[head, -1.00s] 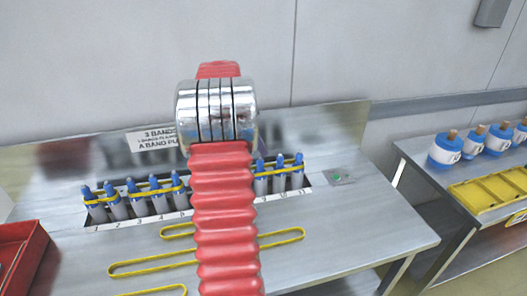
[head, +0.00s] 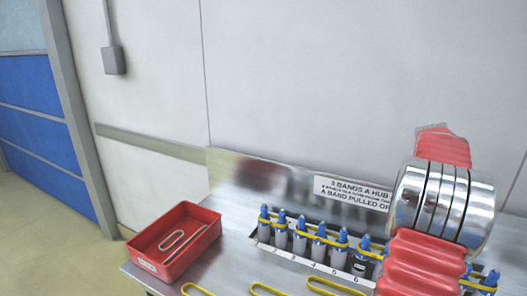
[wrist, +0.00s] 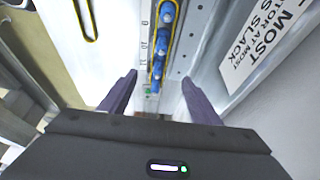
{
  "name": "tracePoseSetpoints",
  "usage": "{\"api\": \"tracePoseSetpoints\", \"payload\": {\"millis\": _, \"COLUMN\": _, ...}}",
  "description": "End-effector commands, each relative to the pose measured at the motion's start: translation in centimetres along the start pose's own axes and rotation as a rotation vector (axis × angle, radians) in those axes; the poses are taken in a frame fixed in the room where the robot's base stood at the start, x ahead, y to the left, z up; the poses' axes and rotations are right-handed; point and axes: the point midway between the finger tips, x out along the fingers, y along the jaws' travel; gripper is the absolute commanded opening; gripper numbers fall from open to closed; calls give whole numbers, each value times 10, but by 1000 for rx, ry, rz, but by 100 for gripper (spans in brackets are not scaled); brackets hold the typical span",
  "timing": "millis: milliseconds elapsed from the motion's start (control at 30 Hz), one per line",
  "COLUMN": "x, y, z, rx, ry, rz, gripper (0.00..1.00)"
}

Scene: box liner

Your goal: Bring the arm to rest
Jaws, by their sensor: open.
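My gripper (wrist: 158,79) shows in the wrist view with its two dark fingers wide apart and nothing held. Beyond the fingertips is a row of blue-topped posts (wrist: 159,65) with yellow bands around them; the fingers look apart from it. In the head view my red ribbed arm with its chrome joint rises at the right and hides part of the same row (head: 318,248). My gripper's fingers do not show in the head view.
The grey metal bench (head: 235,255) carries the posts, and several loose yellow bands (head: 335,287) lie along its front. A white sign (head: 352,192) is on the backboard. Floor is clear at left.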

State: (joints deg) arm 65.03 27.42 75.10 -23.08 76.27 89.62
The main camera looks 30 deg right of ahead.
Motion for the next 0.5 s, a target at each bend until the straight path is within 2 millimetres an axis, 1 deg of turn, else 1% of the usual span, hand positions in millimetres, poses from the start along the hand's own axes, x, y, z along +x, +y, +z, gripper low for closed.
{"api": "tracePoseSetpoints", "payload": {"millis": 267, "x": 0, "y": 0, "z": 0, "rx": -29, "ry": 0, "rz": -1, "gripper": 57}}
{"api": "tracePoseSetpoints", "payload": {"millis": 433, "x": 1, "y": -6, "z": 3, "rx": -171, "ry": -7, "rz": -24, "gripper": 57}}
{"api": "tracePoseSetpoints", "payload": {"millis": 500, "x": 10, "y": -4, "z": 10, "rx": -267, "ry": -21, "rz": -25, "gripper": 57}}
